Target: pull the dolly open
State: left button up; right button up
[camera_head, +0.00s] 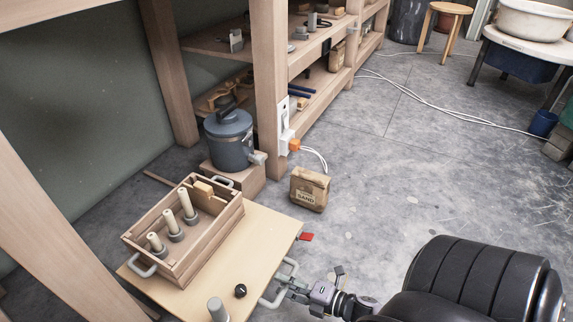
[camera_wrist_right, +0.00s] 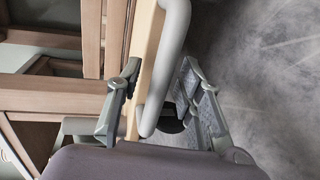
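The dolly (camera_head: 225,268) is a flat pale wooden board on the floor, partly under the workbench. A grey bar handle (camera_head: 291,264) is fixed to its right edge. My right gripper (camera_head: 284,284) is at this handle. In the right wrist view the handle (camera_wrist_right: 171,50) runs between the two fingers of the gripper (camera_wrist_right: 158,85). The fingers are spread, with room visible beside the bar. The dolly's wheels are hidden. My left gripper is not in view.
A black knob (camera_head: 240,291) and a grey cylinder (camera_head: 218,309) are on the dolly's front part. A red tab (camera_head: 306,236) shows at its far right corner. A sand bag (camera_head: 309,188) stands beyond. The concrete floor between is mostly clear.

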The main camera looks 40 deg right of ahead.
jog(key=v, duration=1.2)
dwell(0.4)
